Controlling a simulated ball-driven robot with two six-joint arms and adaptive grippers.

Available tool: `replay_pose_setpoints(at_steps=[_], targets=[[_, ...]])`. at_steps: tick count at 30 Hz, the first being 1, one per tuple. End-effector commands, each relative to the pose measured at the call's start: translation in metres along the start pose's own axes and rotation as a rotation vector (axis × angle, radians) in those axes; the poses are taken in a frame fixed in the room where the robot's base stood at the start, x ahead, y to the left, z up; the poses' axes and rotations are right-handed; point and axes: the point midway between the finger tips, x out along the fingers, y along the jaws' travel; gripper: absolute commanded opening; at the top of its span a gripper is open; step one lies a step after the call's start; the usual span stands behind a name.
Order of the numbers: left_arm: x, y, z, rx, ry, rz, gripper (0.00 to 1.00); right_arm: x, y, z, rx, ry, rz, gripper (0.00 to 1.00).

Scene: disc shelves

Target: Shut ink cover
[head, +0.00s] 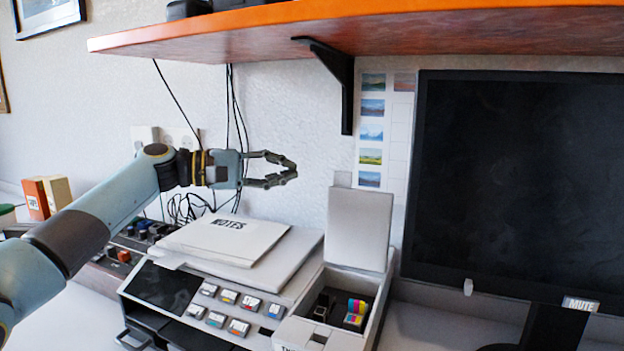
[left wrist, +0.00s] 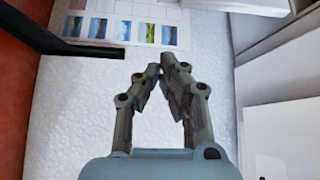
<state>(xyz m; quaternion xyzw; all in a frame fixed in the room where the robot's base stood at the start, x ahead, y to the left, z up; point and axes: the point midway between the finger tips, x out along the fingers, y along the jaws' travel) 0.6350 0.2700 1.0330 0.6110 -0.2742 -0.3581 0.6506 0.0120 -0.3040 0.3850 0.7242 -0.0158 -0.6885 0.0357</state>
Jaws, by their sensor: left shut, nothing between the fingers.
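The ink cover (head: 360,228) is a pale grey flap that stands upright, open, at the back of the ink compartment on the right side of the printer (head: 180,322). Inside the open compartment sit a dark cartridge (head: 322,306) and a cartridge with coloured stripes (head: 355,312). My left gripper (head: 292,169) is above the printer, to the left of the cover and a little higher, apart from it. Its fingertips come together with nothing between them. The left wrist view also shows the gripper (left wrist: 160,68) against the white wall. My right gripper is not in view.
An orange shelf (head: 380,28) with a black bracket (head: 335,85) hangs above. A large dark monitor (head: 515,185) stands close to the right of the cover. A notes booklet (head: 225,238) lies on the printer top. Black cables (head: 235,110) hang behind my left arm.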

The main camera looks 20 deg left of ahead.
Motion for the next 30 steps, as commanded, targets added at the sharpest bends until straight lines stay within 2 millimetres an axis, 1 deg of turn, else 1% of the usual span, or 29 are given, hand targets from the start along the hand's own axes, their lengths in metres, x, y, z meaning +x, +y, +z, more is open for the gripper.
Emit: replay_pose_setpoints(at_steps=[5, 12, 15, 17, 21, 25, 30], targets=[[0.027, 0.004, 0.001, -0.001, -0.003, 0.005, 0.00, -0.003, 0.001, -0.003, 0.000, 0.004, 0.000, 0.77], [0.080, 0.004, 0.001, -0.001, -0.003, 0.004, 0.00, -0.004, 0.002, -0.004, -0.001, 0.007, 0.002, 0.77], [0.100, 0.003, 0.002, 0.001, -0.004, 0.002, 0.00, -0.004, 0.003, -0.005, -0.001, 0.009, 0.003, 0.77], [0.087, 0.003, 0.011, 0.003, -0.001, -0.003, 0.00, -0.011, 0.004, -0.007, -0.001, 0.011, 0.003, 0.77], [0.076, 0.004, 0.024, 0.003, 0.000, 0.000, 0.00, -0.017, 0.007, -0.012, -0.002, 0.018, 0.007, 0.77], [0.071, 0.003, 0.030, 0.003, 0.000, 0.000, 0.00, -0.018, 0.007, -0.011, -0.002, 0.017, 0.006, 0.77], [0.070, 0.002, 0.032, 0.002, 0.000, 0.000, 0.00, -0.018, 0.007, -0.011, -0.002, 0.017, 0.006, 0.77]])
